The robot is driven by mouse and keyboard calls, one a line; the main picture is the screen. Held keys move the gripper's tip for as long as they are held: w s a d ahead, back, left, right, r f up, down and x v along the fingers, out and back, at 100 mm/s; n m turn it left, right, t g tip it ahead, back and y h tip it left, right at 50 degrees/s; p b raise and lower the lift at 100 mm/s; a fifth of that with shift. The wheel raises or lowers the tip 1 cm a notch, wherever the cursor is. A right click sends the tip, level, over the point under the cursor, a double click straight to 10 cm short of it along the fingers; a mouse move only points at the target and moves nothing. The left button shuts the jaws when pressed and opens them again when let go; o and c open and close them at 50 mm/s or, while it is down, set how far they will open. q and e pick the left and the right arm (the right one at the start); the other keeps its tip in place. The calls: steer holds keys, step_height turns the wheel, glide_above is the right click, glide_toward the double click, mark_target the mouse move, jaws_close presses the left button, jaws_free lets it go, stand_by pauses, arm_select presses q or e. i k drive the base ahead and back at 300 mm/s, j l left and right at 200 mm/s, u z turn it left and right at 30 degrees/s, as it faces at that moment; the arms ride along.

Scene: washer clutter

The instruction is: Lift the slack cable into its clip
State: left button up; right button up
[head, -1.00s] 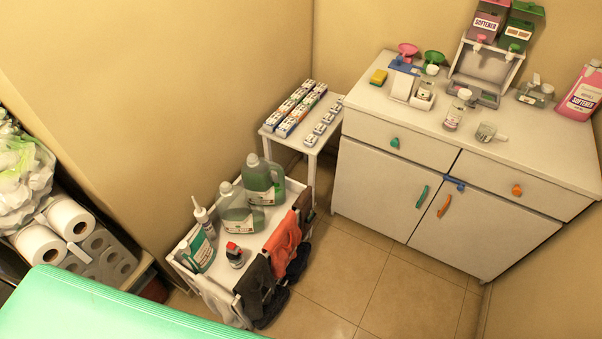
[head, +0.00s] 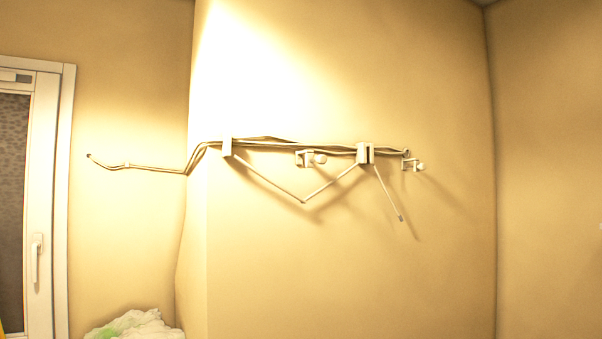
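In the head view a thin pale slack cable (head: 270,182) sags in a V below a bundle of cables (head: 290,145) on the wall. It runs from the left clip (head: 227,147) down to a low point and up to the right clip (head: 365,153). Its loose end (head: 390,195) hangs down to the right of that clip. An open bracket-like clip (head: 304,158) with a round knob sits between them, just under the bundle. A similar one (head: 411,164) is at the right end. Neither of my grippers is in view.
The bundle bends round the wall corner to a far left end (head: 90,156). A white-framed door or window (head: 40,200) with a handle stands at the left. A white and green plastic bag (head: 135,325) shows at the bottom. The wall below the cable is clear.

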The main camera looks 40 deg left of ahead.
mark_target(273, 181)
steer(key=u, duration=1)
